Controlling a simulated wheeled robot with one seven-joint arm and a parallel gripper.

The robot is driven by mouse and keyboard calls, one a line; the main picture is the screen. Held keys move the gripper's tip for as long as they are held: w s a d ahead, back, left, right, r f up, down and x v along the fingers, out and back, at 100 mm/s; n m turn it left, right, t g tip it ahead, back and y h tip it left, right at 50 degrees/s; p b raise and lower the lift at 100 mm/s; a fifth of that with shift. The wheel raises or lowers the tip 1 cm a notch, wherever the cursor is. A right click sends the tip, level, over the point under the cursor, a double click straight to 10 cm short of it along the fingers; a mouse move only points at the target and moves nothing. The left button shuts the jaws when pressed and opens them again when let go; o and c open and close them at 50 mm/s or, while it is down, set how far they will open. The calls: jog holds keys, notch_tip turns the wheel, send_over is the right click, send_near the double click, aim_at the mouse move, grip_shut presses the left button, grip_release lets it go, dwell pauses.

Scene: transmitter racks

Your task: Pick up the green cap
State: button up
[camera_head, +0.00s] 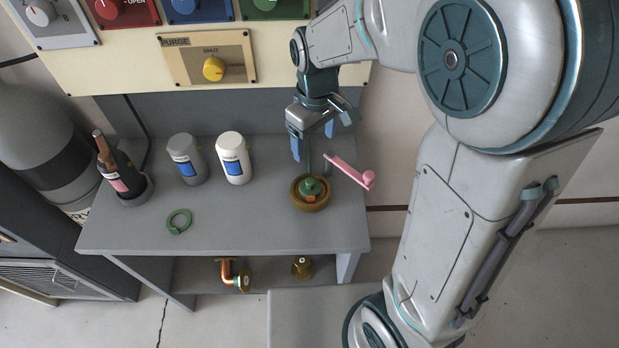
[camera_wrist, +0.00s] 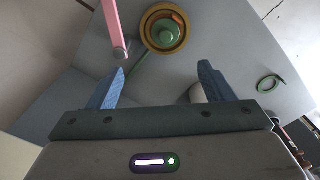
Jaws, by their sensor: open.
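The green cap (camera_head: 311,188) sits inside a round brown-yellow dish (camera_head: 310,206) near the right end of the grey table. An orange patch shows beside it. In the wrist view the green cap (camera_wrist: 164,33) lies in the ringed dish (camera_wrist: 146,41), ahead of the fingers. My gripper (camera_head: 313,148) is open, with its blue fingers apart, above and behind the cap. In the wrist view the gap of my gripper (camera_wrist: 163,85) is empty.
A green ring (camera_head: 178,221), a grey jar (camera_head: 187,160), a white jar (camera_head: 233,158) and a dark bottle (camera_head: 121,172) stand to the left. Control panels (camera_head: 208,59) hang above the table. The table's front middle is clear.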

send_over(310, 181)
jog(key=w, duration=0.1)
notch_tip(310, 181, down, 9)
jog(key=shift+d+f+p, duration=0.15)
jog(key=shift+p, duration=0.15)
jog(key=shift+s+f, duration=0.2)
jog(key=shift+f, duration=0.3)
jog(key=shift+s+f+p, duration=0.15)
jog(key=shift+f+p, duration=0.15)
jog(key=shift+f, duration=0.8)
jog(key=shift+s+f+p, duration=0.15)
jog(key=shift+f+p, duration=0.1)
jog(key=shift+f, duration=0.85)
jog(key=c, duration=1.2)
